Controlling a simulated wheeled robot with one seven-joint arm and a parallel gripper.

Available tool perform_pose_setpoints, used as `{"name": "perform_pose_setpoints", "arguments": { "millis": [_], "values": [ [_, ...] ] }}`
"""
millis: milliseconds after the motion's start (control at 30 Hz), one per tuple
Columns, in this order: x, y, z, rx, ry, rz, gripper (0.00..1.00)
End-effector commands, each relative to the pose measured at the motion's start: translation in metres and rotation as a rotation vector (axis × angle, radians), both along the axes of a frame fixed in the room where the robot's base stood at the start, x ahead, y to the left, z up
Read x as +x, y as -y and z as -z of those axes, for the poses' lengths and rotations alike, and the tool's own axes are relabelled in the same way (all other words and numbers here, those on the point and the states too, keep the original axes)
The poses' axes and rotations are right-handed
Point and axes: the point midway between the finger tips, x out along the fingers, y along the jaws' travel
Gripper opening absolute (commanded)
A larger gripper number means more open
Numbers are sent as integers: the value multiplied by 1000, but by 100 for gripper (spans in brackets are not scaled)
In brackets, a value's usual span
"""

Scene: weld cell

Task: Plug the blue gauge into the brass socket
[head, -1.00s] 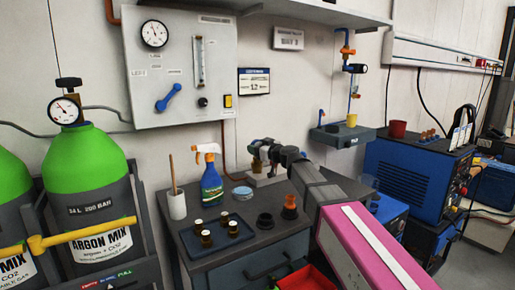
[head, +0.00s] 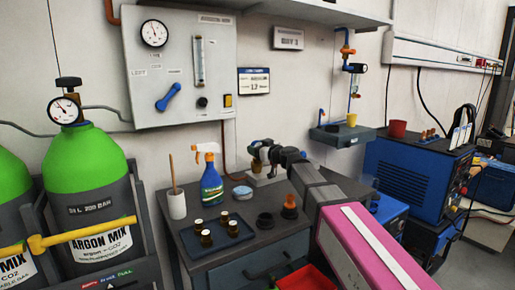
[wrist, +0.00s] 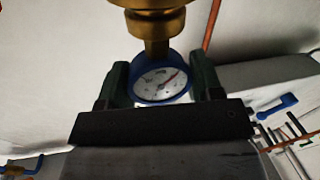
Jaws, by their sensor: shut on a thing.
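The blue gauge (wrist: 160,84), with a white dial and red needle, sits between the dark fingers of my gripper (wrist: 160,88) in the wrist view. The gripper is shut on it. A brass fitting (wrist: 152,22) meets the gauge's rim at the top of that view. I cannot tell where the gauge's stem ends and the brass socket begins, or whether it is fully seated. In the head view my gripper (head: 262,150) is at the back of the bench, just above brass on a pale block (head: 266,179). My fingers largely hide the gauge there.
On the dark bench (head: 205,258) stand a blue spray bottle (head: 211,185), a white holder (head: 177,205), a tray (head: 232,238) with small brass-and-white pieces, a black ring (head: 265,220) and an orange-topped piece (head: 290,206). The wall panel (head: 182,100) is above left.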

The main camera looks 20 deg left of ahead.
Motion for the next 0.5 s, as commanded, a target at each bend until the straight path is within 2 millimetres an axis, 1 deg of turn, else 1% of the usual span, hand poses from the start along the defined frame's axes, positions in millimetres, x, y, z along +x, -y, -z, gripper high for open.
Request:
{"name": "perform_pose_setpoints", "arguments": {
  "millis": [367,400,433,500],
  "values": [
    [0,0,6,0,1,0,26],
    [0,0,6,0,1,0,66],
    [0,0,6,0,1,0,70],
    [0,0,6,0,1,0,70]
  ]
}}
